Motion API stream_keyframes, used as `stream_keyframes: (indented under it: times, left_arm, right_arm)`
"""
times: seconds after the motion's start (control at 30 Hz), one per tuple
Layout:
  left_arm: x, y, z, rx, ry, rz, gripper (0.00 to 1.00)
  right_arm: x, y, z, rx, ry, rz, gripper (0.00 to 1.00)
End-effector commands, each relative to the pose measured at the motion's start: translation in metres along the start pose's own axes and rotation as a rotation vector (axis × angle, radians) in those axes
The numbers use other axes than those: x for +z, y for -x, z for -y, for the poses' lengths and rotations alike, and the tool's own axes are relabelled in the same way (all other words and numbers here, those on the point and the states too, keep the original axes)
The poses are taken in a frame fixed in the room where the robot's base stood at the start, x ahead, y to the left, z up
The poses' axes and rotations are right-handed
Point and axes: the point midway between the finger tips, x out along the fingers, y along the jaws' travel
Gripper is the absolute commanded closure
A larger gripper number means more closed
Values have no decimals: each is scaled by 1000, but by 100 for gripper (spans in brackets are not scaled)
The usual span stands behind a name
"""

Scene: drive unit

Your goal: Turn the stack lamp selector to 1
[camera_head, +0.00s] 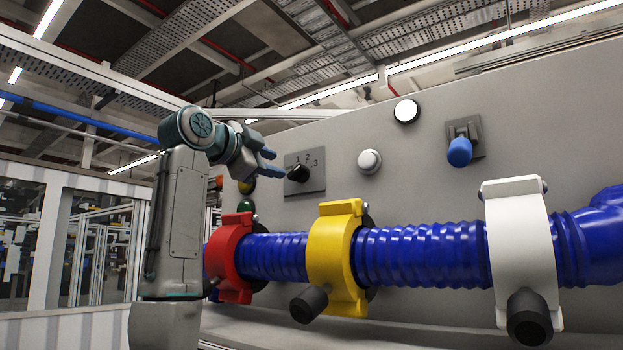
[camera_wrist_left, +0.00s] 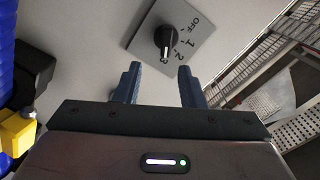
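The selector is a black knob (camera_head: 299,173) on a grey square plate (camera_head: 318,184) on the panel. The plate carries the marks OFF, 1, 2 and 3. In the left wrist view the knob (camera_wrist_left: 165,38) has a white pointer, turned past the 2, seemingly toward the 3. My left gripper (camera_head: 271,162) is just left of the plate in the head view. In the left wrist view its two blue fingers (camera_wrist_left: 158,70) are apart with nothing between them, and the knob lies beyond the gap, apparently untouched. My right gripper is not in view.
Yellow (camera_head: 246,187) and green (camera_head: 246,206) round lamps sit behind my left arm. A blue ribbed hose (camera_head: 420,254) with red (camera_head: 229,256), yellow (camera_head: 332,258) and white (camera_head: 520,250) clamps runs below the selector. A white button (camera_head: 369,161) and a blue-handled switch (camera_head: 460,150) are to the right.

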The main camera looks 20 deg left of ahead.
Motion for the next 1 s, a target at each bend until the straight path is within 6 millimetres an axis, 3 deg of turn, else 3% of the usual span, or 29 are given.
stream_keyframes:
  times: [0.17,0.4,0.6,1.0]
  left_arm:
    - [-3,-20,4,2,-1,0,64]
    - [-4,-67,5,4,1,0,64]
    - [-2,-94,3,2,1,1,64]
    - [0,-106,0,-1,0,1,64]
  right_arm:
    - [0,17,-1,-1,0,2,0]
    - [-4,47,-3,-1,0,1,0]
    - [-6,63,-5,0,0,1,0]
    - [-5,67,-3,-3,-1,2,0]
